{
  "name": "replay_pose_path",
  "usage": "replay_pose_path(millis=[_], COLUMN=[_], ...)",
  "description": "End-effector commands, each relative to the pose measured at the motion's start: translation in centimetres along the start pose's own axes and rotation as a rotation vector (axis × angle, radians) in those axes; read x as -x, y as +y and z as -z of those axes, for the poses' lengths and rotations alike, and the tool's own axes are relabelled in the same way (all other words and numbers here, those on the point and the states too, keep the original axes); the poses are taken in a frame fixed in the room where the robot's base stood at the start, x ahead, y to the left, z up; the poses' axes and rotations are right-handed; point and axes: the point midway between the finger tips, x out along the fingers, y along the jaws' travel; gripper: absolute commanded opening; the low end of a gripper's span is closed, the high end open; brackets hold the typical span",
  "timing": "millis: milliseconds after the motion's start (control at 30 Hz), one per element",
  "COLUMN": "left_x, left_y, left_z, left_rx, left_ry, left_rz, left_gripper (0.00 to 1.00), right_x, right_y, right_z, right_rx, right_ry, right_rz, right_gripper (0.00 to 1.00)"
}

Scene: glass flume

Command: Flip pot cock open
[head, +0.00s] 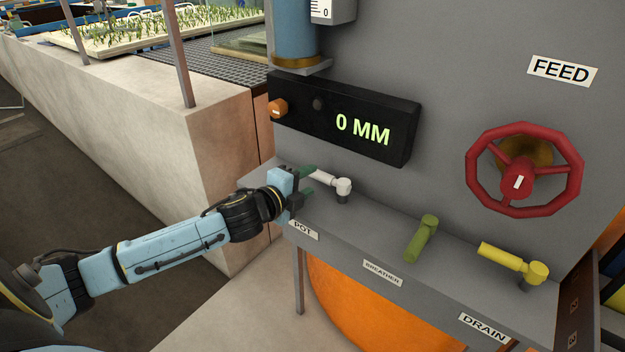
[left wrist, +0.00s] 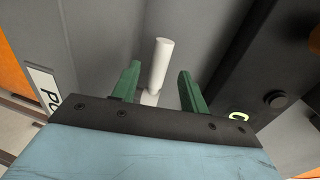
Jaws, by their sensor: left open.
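The pot cock is a white lever (head: 328,179) on a short post, on the grey shelf above the POT label (head: 303,230). Its handle points left in the head view, toward my left gripper. My left gripper (head: 307,182) is open, its green fingers close to the handle's end. In the left wrist view the white handle (left wrist: 161,66) stands between the two green fingers (left wrist: 160,85), with a gap on each side. I cannot tell whether the fingers reach past the handle's tip. My right gripper is not in view.
A green lever (head: 422,238) at BREATHER and a yellow lever (head: 512,262) at DRAIN share the shelf (head: 380,235). A black display box (head: 345,122) reading 0 MM hangs above. A red FEED wheel (head: 524,170) is at right. A concrete wall (head: 130,115) runs along the left.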

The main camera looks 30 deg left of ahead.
Motion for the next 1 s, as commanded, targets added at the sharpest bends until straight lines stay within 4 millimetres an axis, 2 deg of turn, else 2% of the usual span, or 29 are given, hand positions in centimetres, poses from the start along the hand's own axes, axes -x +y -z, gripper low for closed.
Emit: replay_pose_path(millis=[100,233,600,933,1000], left_x=[-1.4,-2.3,-2.7,-2.7,-2.7], left_y=[0.0,0.0,0.0,0.0,0.1], left_z=[0.0,0.0,0.0,0.0,0.0], left_rx=[0.003,0.002,0.001,0.001,0.001], left_ry=[-0.001,-0.001,0.0,0.0,0.0], left_rz=[0.001,0.001,-0.001,-0.001,-0.001], left_gripper=[0.44,0.44,0.44,0.01,0.0], right_x=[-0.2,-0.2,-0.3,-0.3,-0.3], right_y=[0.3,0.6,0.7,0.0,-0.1], right_z=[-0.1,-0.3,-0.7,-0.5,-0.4], right_rx=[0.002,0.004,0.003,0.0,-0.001], right_ry=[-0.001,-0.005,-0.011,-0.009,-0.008], right_rz=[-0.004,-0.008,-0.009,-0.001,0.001], right_gripper=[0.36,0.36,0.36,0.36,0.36])
